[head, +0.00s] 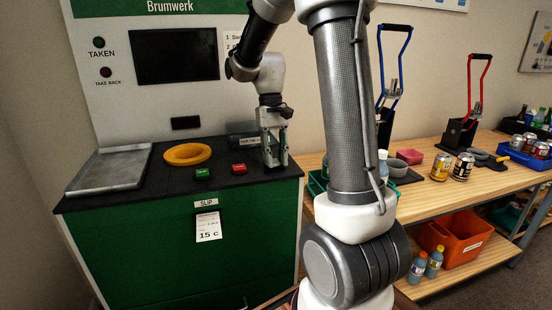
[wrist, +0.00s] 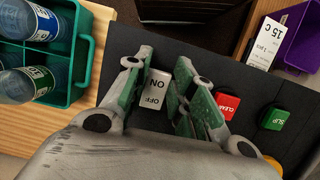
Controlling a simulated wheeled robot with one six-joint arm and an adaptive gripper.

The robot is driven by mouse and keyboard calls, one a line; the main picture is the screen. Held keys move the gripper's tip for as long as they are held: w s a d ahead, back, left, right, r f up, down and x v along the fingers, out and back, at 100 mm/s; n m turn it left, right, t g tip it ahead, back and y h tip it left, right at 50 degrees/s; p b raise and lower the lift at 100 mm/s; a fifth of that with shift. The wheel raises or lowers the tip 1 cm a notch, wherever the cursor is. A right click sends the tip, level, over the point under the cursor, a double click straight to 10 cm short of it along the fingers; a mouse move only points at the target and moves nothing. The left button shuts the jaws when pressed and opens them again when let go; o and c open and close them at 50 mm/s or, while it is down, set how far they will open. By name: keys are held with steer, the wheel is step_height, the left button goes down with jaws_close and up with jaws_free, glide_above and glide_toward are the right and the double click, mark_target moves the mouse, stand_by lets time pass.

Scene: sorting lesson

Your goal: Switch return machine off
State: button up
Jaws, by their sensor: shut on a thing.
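The return machine (head: 150,245) is a green cabinet with a black top and a white upright panel, at the left of the head view. Its screen (head: 175,55) is dark. In the wrist view a white switch (wrist: 153,91) marked ON and OFF sits on the black top. My gripper (head: 273,150) points down at the right end of this top. In the wrist view my gripper (wrist: 160,75) has its green-padded fingers on either side of the switch and is shut on it. In the head view the fingers hide the switch.
A red CLEAR button (wrist: 227,105) and a green SLIP button (wrist: 274,118) lie beside my right finger. A yellow ring (head: 187,154) and a grey tray (head: 110,170) are farther left. A green crate of bottles (wrist: 84,60) stands close on the other side.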

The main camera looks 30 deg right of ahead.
steer(key=o, duration=1)
steer(key=v, duration=1.2)
steer(key=shift+w, duration=0.15)
